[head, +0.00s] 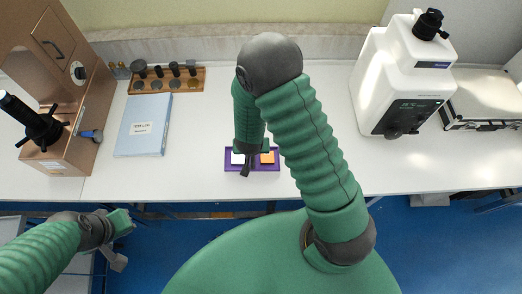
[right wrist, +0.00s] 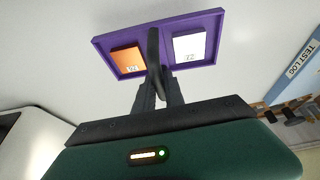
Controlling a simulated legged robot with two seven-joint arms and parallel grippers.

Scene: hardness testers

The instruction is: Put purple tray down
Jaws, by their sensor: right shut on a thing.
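The purple tray (head: 230,167) is at the table's front edge in the head view, partly hidden behind my right gripper (head: 247,170). It has two compartments, one with an orange block and one with a white block. In the right wrist view the tray (right wrist: 108,40) shows more fully, with the orange block (right wrist: 127,60) on the left and the white block (right wrist: 189,47) on the right. My right gripper (right wrist: 156,75) is shut on the tray's middle divider. Whether the tray touches the table cannot be told. My left gripper (head: 122,243) is low at the left, away from the tray; its jaw opening is unclear.
The white table (head: 190,180) is clear around the tray. A blue test log binder (head: 145,125) and a wooden rack (head: 168,80) lie to the left, beside a brown tester (head: 75,95). A white tester (head: 400,80) and a grey case (head: 485,100) stand right.

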